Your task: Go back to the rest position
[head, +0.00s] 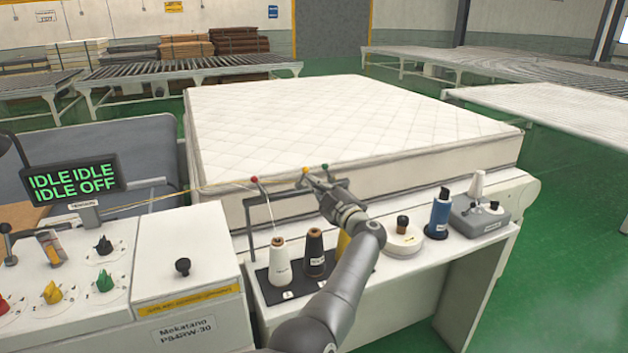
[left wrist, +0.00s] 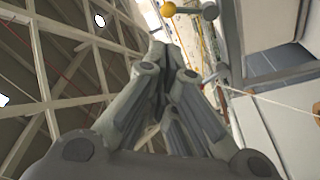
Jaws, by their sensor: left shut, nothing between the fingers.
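My left gripper (head: 311,178) reaches forward over the sewing table, its fingertips by the small coloured balls of the thread stand. In the left wrist view its fingers (left wrist: 160,58) are together with nothing between them. The white quilted mattress (head: 350,115) lies flat just behind the table. My left arm hides part of the table and of a yellow spool (head: 343,243). My right gripper is not in view.
The thread stand has a red ball (head: 254,179); a white cone (head: 281,262) and a dark cone (head: 314,254) stand below. A blue spool (head: 440,214) is on the right. A control panel with knobs (head: 104,246) and an "IDLE" display (head: 73,180) is left. Green floor (head: 575,200) is clear at right.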

